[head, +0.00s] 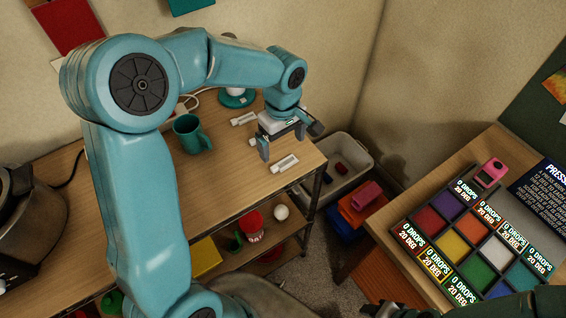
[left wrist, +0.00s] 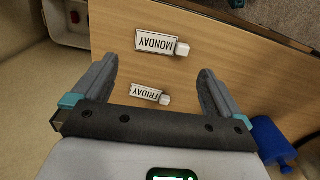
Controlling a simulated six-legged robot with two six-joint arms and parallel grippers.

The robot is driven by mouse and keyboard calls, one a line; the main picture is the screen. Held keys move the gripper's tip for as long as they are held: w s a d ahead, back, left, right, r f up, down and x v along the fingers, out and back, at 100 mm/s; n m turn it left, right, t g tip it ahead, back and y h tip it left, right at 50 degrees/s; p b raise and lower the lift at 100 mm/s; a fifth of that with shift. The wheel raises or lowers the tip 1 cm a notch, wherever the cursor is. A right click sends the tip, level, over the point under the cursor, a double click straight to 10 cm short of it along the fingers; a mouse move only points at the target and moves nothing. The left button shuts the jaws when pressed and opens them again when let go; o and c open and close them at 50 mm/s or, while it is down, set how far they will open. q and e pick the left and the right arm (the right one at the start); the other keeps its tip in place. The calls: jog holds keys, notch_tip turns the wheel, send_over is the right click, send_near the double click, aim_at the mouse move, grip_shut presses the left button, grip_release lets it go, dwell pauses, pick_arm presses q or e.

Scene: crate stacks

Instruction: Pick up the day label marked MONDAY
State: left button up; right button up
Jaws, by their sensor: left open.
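The MONDAY label (left wrist: 155,42) lies on the wooden desk, a small white plate with dark letters and a pale block at one end. It is just beyond my left fingertips in the left wrist view. In the head view it appears to be the label (head: 284,163) near the desk's front right corner. My left gripper (head: 282,142) is open and empty above the desk, its fingers (left wrist: 158,68) spread wider than the label. Only a dark piece, perhaps my right gripper, shows at the head view's bottom edge.
Another white label (head: 243,118) lies farther back. A teal mug (head: 190,135) stands left of the gripper, and a lamp base (head: 237,98) behind. A grey bin (head: 350,150) is beyond the desk's right edge. A side table holds a paint tray (head: 466,240).

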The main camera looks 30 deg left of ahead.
aim_at(282, 163)
pick_arm(q)
jog(key=shift+s+a+f, duration=0.1)
jog(key=shift+s+f, duration=0.1)
jog(key=shift+f, duration=0.1)
jog(key=f, duration=0.2)
jog(key=f+p, duration=0.1)
jog(key=f, duration=0.1)
jog(key=shift+w+d, duration=0.15)
jog(key=shift+d, duration=0.05)
jog(key=shift+f, duration=0.45)
jog(key=c, duration=0.9)
jog(key=shift+r, duration=0.1)
